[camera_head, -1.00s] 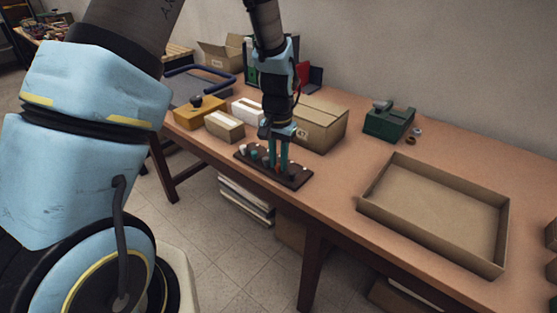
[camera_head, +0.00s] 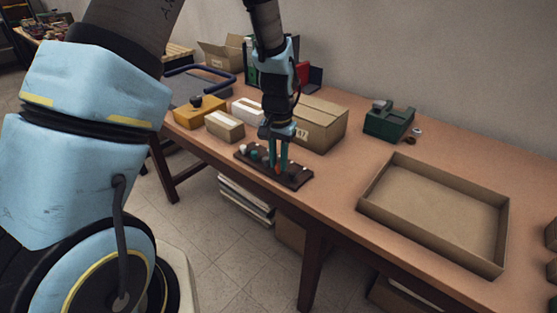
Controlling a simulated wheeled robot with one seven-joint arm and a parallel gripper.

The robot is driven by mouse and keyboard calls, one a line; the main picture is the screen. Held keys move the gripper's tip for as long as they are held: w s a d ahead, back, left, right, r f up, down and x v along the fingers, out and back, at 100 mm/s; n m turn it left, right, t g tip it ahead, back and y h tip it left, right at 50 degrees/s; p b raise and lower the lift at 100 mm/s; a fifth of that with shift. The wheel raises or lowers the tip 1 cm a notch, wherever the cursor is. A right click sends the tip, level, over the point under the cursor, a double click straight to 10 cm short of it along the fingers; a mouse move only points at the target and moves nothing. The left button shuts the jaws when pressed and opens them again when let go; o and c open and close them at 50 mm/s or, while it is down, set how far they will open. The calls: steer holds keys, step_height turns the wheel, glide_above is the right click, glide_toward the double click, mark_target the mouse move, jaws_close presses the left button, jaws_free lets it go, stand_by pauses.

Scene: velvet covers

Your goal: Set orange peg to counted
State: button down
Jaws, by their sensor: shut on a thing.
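A dark peg board (camera_head: 298,181) lies near the front edge of the table, with several small pegs along it. A white peg (camera_head: 243,149) and a teal peg (camera_head: 254,155) stand at its left part. My gripper (camera_head: 278,168) points down over the middle of the board, its teal fingers shut on the orange peg (camera_head: 277,170). Only a small orange spot shows between the fingertips; the fingers hide the rest. I cannot tell whether the peg touches the board. Any marking on the board is too small to read.
A cardboard box (camera_head: 322,126) stands right behind the board. Smaller boxes (camera_head: 224,126) and a yellow box (camera_head: 199,112) stand to the left. A large open tray (camera_head: 435,211) and a green device (camera_head: 388,121) are at the right. Bare table lies between board and tray.

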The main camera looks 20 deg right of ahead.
mark_target(288, 165)
stand_by(0.4)
steer(key=w+d, duration=0.1)
steer(key=d, duration=0.1)
steer(key=w+d, duration=0.1)
steer(key=d, duration=0.1)
steer(key=shift+w, duration=0.1)
steer(key=c, duration=1)
jaws_free()
steer(key=shift+a, duration=0.1)
step_height(288, 165, up, 11)
steer(key=b, duration=0.2)
